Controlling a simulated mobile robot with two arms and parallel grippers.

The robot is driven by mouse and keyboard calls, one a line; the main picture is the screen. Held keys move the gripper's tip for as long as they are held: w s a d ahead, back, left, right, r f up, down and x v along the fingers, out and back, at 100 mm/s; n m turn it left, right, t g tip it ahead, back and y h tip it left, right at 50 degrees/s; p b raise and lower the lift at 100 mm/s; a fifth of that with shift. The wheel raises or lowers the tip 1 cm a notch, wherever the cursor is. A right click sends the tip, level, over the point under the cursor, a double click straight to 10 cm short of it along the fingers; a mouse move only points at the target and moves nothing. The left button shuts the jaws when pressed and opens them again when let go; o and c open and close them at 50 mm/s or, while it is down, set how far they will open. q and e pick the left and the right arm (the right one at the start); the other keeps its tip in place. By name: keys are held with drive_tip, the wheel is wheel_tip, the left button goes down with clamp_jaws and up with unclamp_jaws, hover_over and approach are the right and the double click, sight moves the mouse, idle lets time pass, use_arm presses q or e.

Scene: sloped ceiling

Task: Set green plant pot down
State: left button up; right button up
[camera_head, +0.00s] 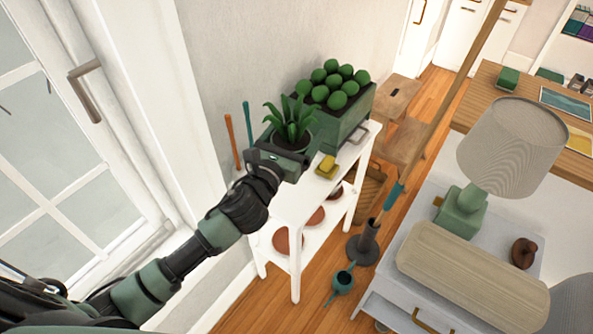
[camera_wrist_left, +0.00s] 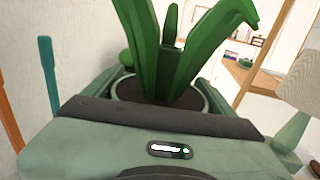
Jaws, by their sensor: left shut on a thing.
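The green plant pot (camera_head: 285,147) holds a spiky green plant (camera_head: 291,118) and dark soil. My left gripper (camera_head: 280,157) is shut on the pot at the near left end of the white shelf table (camera_head: 297,194). In the left wrist view the plant's thick leaves (camera_wrist_left: 175,45) and the pot's round rim (camera_wrist_left: 208,93) show just beyond the gripper body (camera_wrist_left: 160,140). The fingers are mostly hidden. I cannot tell whether the pot's base touches the tabletop. My right gripper is not in view.
A green planter box (camera_head: 343,128) with several round plants stands close behind the pot. A yellow sponge-like block (camera_head: 327,166) lies on the tabletop to the right. Tool handles (camera_head: 230,140) lean by the wall at left. The window handle (camera_head: 84,92) juts out.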

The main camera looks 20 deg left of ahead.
use_arm(q)
wheel_tip(320, 180, down, 9)
drive_tip(key=b, duration=0.2)
drive_tip(key=shift+w+r+b, duration=0.1)
drive_tip(key=shift+r+b, duration=0.05)
drive_tip(key=shift+b, duration=0.15)
drive_tip(key=shift+f+b, duration=0.8)
drive_tip(key=shift+f, duration=1.25)
drive_tip(key=shift+f, duration=0.2)
drive_tip(key=o, duration=1.9)
drive_tip(key=shift+r, duration=0.15)
